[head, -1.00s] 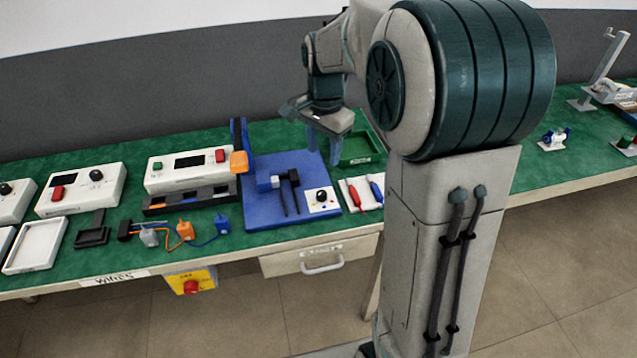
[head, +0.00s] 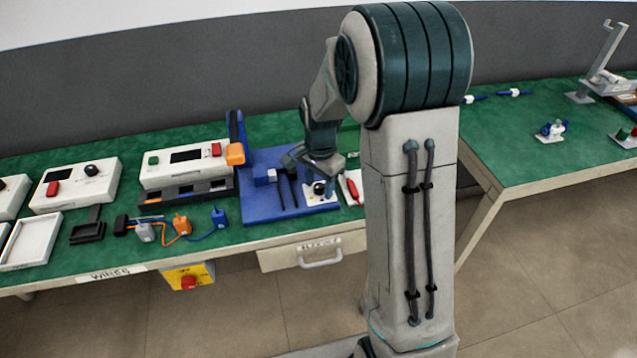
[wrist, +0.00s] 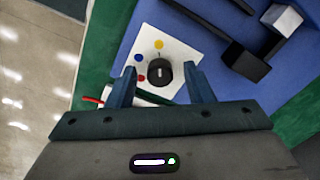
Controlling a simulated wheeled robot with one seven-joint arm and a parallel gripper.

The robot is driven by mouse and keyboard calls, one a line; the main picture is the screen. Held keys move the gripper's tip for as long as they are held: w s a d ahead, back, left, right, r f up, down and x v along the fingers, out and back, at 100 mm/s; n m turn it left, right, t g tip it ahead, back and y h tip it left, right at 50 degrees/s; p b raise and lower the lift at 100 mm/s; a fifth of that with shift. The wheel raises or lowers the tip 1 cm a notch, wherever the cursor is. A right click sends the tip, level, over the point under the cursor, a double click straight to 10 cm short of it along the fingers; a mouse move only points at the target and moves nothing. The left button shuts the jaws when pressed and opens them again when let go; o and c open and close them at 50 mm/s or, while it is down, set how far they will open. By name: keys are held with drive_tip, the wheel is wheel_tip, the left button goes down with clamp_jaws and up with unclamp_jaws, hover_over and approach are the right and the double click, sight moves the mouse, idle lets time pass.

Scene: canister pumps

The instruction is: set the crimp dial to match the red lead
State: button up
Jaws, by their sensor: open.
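The crimp dial, a black knob (wrist: 161,74), sits on a white plate (wrist: 175,42) with a yellow, a blue and a red dot beside it. It also shows in the head view (head: 319,187), at the front right of the blue base. A small pale mark shows on the knob; which dot it points to I cannot tell. My gripper (wrist: 160,71) is open, with one finger on each side of the knob, and contact is not clear. The red lead (head: 353,190) lies on a white tray to the right, partly hidden by my arm; a bit of it shows in the wrist view (wrist: 92,100).
The blue base (head: 262,211) carries a crimping tool with dark handles (head: 287,190), close to the dial. A white boxed instrument (head: 185,166) and several coloured connectors stand to the left. The drawer (head: 300,253) is below the table edge.

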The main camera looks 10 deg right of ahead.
drive_tip(key=shift+c, duration=0.4)
drive_tip(key=c, duration=0.9)
